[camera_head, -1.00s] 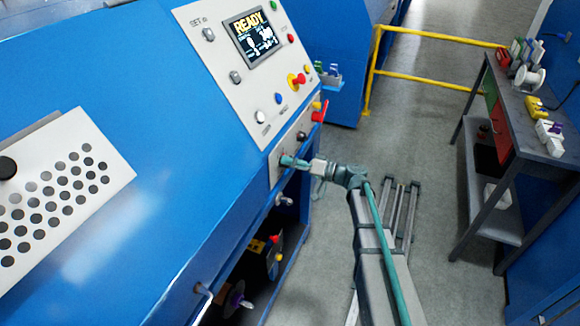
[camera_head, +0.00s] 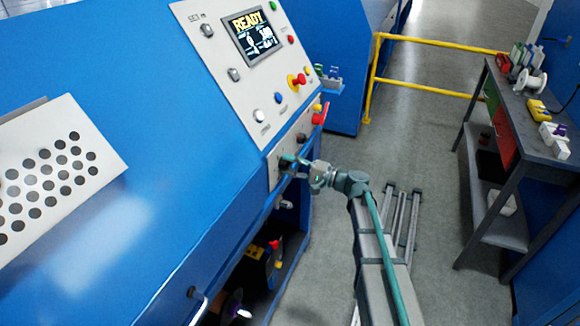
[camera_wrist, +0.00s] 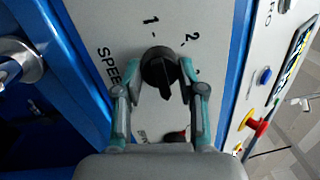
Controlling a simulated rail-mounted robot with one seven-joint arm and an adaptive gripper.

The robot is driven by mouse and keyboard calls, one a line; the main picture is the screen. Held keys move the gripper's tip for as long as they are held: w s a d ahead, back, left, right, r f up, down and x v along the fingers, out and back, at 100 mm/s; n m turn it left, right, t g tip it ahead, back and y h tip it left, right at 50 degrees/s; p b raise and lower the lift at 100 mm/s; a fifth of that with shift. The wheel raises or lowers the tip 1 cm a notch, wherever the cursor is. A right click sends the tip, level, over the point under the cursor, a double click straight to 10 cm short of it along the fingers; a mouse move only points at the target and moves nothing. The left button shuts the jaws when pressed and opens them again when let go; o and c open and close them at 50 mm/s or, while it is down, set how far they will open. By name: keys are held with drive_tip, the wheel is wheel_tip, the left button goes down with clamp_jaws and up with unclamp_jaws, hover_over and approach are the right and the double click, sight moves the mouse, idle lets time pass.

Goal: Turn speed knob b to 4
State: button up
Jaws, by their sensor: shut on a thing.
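A black speed knob (camera_wrist: 158,66) sits on the grey panel in the wrist view, with the marks "1" (camera_wrist: 150,20) and "2" (camera_wrist: 190,38) and the word "SPEED" (camera_wrist: 108,65) around it. Its ridge points down toward my gripper's palm. My gripper (camera_wrist: 160,82) is shut on the knob, with one teal finger on each side. In the head view my gripper (camera_head: 293,163) is at the lower panel of the blue machine, and it mostly hides the knob there. I cannot read the letter of this knob or see a "4".
A red handle (camera_head: 320,115) and a dark knob (camera_head: 302,137) are close above my gripper. The upper panel has a "READY" screen (camera_head: 253,33) and a red mushroom button (camera_head: 297,81). A metal latch (camera_head: 286,204) is below. A yellow rail (camera_head: 440,90) and a workbench (camera_head: 540,145) are at right.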

drive_tip(key=shift+m, duration=0.5)
drive_tip(key=o, duration=1.1)
drive_tip(key=shift+o, duration=0.2)
drive_tip(key=v, duration=1.2)
drive_tip(key=shift+f, duration=0.15)
